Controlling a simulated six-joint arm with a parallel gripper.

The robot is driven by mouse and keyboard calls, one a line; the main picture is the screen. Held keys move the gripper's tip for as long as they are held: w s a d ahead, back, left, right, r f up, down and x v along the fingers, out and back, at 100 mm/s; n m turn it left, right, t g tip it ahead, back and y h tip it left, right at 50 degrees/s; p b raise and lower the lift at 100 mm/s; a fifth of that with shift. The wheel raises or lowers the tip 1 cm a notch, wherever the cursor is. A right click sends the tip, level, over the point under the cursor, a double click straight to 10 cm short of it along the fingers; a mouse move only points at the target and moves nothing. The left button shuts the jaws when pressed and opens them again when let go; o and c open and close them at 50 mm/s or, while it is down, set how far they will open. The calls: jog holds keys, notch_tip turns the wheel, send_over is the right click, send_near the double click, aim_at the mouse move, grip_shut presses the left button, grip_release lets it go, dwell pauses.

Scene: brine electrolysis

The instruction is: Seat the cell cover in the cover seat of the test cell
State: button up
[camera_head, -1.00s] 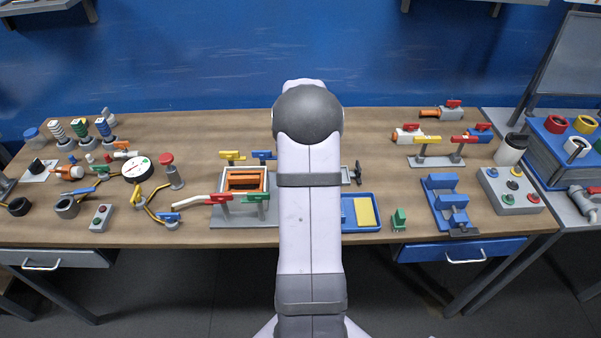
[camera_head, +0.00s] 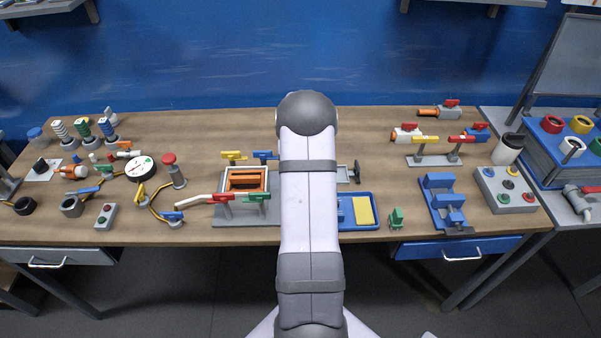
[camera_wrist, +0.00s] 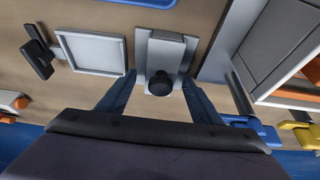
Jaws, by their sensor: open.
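In the wrist view, a light grey plate with a round black knob, which looks like the cell cover (camera_wrist: 165,48), lies ahead of my gripper. My gripper (camera_wrist: 158,76) is open, its two blue-grey fingers spread on either side of the knob. I cannot tell how far the fingers are above the plate. In the head view my arm hides the gripper and the cover. The test cell (camera_head: 246,180) appears to be the grey-framed box with orange inside, left of my arm. Part of it shows at the right of the wrist view (camera_wrist: 282,45).
A pale square tray (camera_wrist: 92,52) with a black handle (camera_wrist: 38,50) lies beside the plate. Yellow (camera_head: 233,156) and blue valves stand behind the cell, with red and green ones in front. A blue tray (camera_head: 347,224) with a yellow pad lies right of my arm.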

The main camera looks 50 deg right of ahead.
jog(key=c, duration=1.2)
jog(key=shift+c, duration=0.2)
jog(key=shift+r, duration=0.1)
